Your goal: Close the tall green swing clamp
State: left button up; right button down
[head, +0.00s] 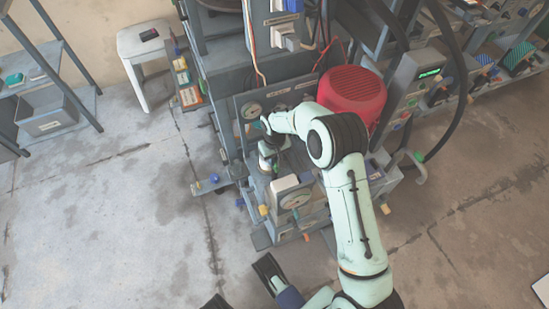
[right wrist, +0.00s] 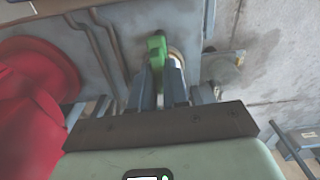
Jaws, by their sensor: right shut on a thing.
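My right gripper (head: 267,163) reaches down at the front of the plate press (head: 290,95), left of the red drum-shaped housing (head: 352,95). In the right wrist view its two grey fingers (right wrist: 163,75) are shut on the green swing clamp (right wrist: 157,48). The green part stands up between and beyond the fingertips, beside a round pale piece. The lower part of the clamp is hidden by the fingers. In the head view my wrist hides the clamp.
A white box with a dial (head: 293,195) stands just in front of my right wrist. A gauge panel (head: 252,110) is behind it. A control cabinet (head: 420,85) with hoses stands right. The floor at left is clear up to a white stool (head: 145,40).

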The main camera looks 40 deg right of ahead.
jog(key=n+p, duration=0.1)
jog(key=n, duration=0.3)
jog(key=shift+n, duration=0.4)
jog(key=n+p, duration=0.1)
jog(key=n, duration=0.7)
jog(key=shift+n+p, duration=0.4)
pick_arm(q)
jog(key=shift+t, duration=0.4)
jog(key=shift+w+d+r, duration=0.3)
jog(key=shift+w+r, duration=0.05)
jog(key=shift+r, duration=0.5)
jog(key=shift+w+d+r, duration=0.25)
jog(key=shift+w+r, duration=0.05)
jog(key=shift+r, duration=0.6)
jog(key=shift+w+d+r, duration=0.3)
jog(key=shift+w+r, duration=0.05)
jog(key=shift+r, duration=0.5)
pick_arm(e)
jog(key=shift+n, duration=1.8)
pick_arm(q)
jog(key=shift+p, duration=0.3)
pick_arm(e)
jog(key=c, duration=1.1)
grip_release()
